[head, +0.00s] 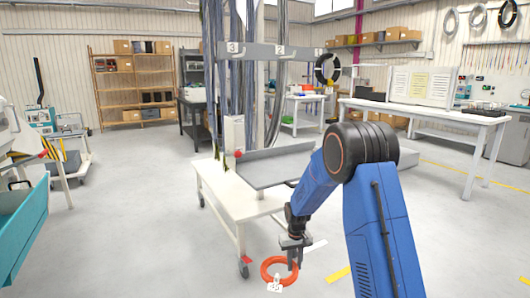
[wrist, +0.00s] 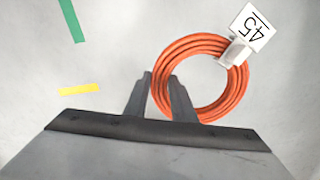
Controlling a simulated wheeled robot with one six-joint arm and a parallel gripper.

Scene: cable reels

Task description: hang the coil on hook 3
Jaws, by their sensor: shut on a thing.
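An orange coil (head: 264,270) with a white tag (head: 274,286) is held low, in front of the white cart. My gripper (head: 295,266) is shut on one side of its ring. A grey rail (head: 262,50) above the cart carries the number plates 3 (head: 233,48) and 2 (head: 280,50). Hook 3 itself cannot be made out among the hanging cables. A black coil (head: 327,68) hangs at the rail's right end.
The white cart (head: 235,200) with a grey tray (head: 270,168) stands under the rail. Blue and grey cables (head: 218,80) hang at the rail's left. A workbench (head: 430,112) is at the right, and a teal bin (head: 18,230) at the left.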

